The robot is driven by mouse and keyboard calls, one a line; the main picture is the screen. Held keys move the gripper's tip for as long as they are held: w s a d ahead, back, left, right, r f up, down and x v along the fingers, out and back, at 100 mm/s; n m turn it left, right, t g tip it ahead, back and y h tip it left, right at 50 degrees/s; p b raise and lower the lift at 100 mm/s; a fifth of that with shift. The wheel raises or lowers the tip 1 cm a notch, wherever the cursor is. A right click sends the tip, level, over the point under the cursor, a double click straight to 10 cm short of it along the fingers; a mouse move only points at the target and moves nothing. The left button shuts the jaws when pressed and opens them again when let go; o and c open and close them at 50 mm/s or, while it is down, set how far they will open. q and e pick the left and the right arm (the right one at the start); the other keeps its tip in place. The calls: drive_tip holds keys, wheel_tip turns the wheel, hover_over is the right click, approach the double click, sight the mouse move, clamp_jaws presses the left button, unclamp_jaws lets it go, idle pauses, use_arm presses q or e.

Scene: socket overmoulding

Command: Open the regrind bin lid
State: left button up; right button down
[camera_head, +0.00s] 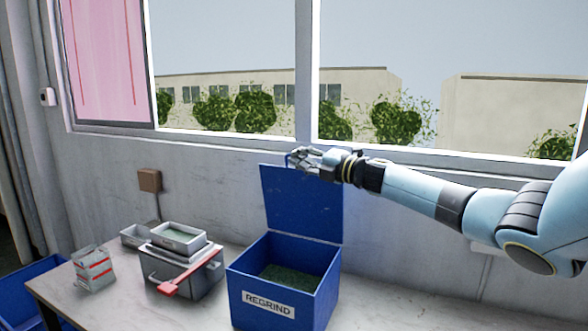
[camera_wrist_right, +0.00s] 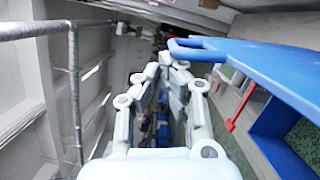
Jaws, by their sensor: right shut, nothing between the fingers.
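The blue regrind bin (camera_head: 285,290) stands on the table with a white REGRIND label on its front. Green granules lie inside. Its blue lid (camera_head: 300,205) stands upright at the back edge, so the bin is open. My right gripper (camera_head: 292,160) is at the lid's top edge, by its upper left corner. In the right wrist view the gripper's fingertips (camera_wrist_right: 166,62) are together and empty. The lid (camera_wrist_right: 255,65) with its blue loop handle (camera_wrist_right: 185,48) is just right of them there. Whether they touch the lid I cannot tell. My left gripper is not in view.
A white and red package (camera_head: 93,268) stands farther left. A window sill is behind my right arm. The table right of the bin is clear.

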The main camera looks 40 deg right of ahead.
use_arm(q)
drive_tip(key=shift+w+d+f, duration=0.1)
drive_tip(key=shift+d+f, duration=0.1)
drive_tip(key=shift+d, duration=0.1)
use_arm(e)
drive_tip(key=shift+w+d+r, duration=0.15)
drive_tip(key=shift+w+d, duration=0.05)
drive_tip(key=shift+d, duration=0.3)
drive_tip(key=shift+w+d+r, duration=0.15)
drive_tip(key=shift+w+d, duration=0.05)
drive_tip(key=shift+d, duration=0.25)
drive_tip(key=shift+a, duration=0.1)
